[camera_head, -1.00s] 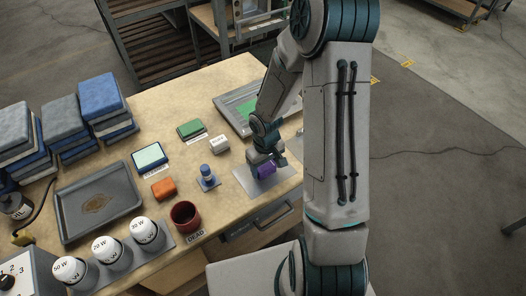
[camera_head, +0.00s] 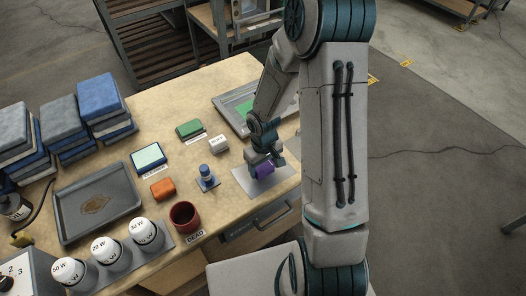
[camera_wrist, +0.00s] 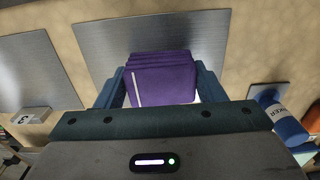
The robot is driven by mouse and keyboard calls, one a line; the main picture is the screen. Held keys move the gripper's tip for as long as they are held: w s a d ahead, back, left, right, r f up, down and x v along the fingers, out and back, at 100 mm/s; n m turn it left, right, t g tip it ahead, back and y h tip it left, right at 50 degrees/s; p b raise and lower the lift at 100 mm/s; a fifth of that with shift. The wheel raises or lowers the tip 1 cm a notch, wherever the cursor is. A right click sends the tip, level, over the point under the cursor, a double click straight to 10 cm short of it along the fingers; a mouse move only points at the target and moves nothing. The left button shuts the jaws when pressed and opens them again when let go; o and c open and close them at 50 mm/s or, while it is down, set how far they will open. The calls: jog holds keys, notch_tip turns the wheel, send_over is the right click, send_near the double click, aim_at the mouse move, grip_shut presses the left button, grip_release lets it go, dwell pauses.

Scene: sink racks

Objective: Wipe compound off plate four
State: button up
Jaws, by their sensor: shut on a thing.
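My gripper (camera_head: 264,163) is shut on a folded purple cloth (camera_head: 264,171), low over a grey metal plate (camera_head: 278,184) at the table's right front edge. In the wrist view the purple cloth (camera_wrist: 165,78) sits between the two blue fingers, with the brushed plate (camera_wrist: 105,55) right behind it. I cannot tell whether the cloth touches the plate. No compound shows clearly on the bare part of the plate; the part behind the cloth is hidden. The wrist view also shows another plate (camera_wrist: 35,70) at the left and one (camera_wrist: 262,88) at the right.
A blue bottle (camera_head: 206,175) and a red cup (camera_head: 185,216) stand left of the plate. A framed panel (camera_head: 230,115) lies behind.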

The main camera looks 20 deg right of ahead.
notch_tip(320, 180, up, 3)
jog(key=shift+d+r+p, duration=0.1)
jog(key=shift+d+p, duration=0.05)
jog(key=shift+p, duration=0.45)
jog(key=shift+w+r+p, duration=0.1)
jog(key=shift+r+p, duration=1.75)
jog(key=shift+r, duration=0.45)
